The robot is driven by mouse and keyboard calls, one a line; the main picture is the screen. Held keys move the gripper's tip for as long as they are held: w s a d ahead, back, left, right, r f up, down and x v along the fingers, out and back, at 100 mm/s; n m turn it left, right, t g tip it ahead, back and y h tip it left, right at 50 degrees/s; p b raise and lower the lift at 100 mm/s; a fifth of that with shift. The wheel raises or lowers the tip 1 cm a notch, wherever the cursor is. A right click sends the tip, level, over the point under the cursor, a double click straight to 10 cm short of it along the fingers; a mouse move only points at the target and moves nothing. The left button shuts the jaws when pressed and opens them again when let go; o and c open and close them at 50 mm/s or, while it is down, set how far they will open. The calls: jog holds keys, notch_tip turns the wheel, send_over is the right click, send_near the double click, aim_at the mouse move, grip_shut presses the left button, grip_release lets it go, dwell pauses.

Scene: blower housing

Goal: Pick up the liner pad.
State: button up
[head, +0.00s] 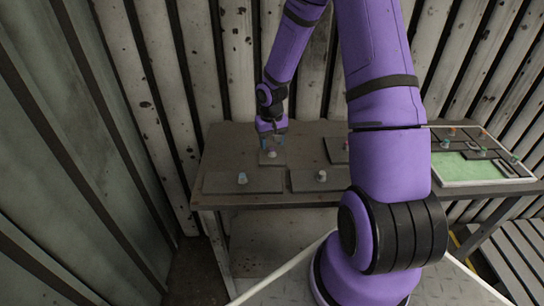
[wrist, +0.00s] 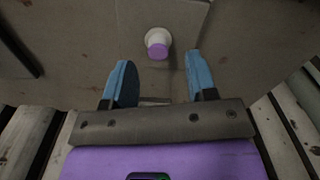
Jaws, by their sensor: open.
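Several flat grey pads with knobs lie on the table; I cannot tell by name which is the liner pad. One grey pad (head: 266,162), with a white knob with a purple top (wrist: 158,42), is at the back, below my gripper (head: 271,132). In the wrist view, my gripper (wrist: 160,80) is open, its two blue fingers apart with nothing between them. The knob stands beyond the fingertips, roughly centred between them, and the pad (wrist: 187,22) runs out of the picture. Whether the fingers touch the pad cannot be told.
A pad with a bluish knob (head: 242,186) lies at front left and another pad (head: 308,183) at front middle. A further pad (head: 335,151) is partly behind my arm. A tray with a green floor (head: 455,168) holds parts at right. A ribbed wall (head: 240,60) stands close behind the table.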

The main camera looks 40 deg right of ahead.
aim_at(272, 149)
jog(key=shift+s+f, duration=0.15)
jog(key=shift+f, duration=1.7)
grip_shut()
jog(key=shift+r, duration=0.15)
notch_tip(272, 149, up, 15)
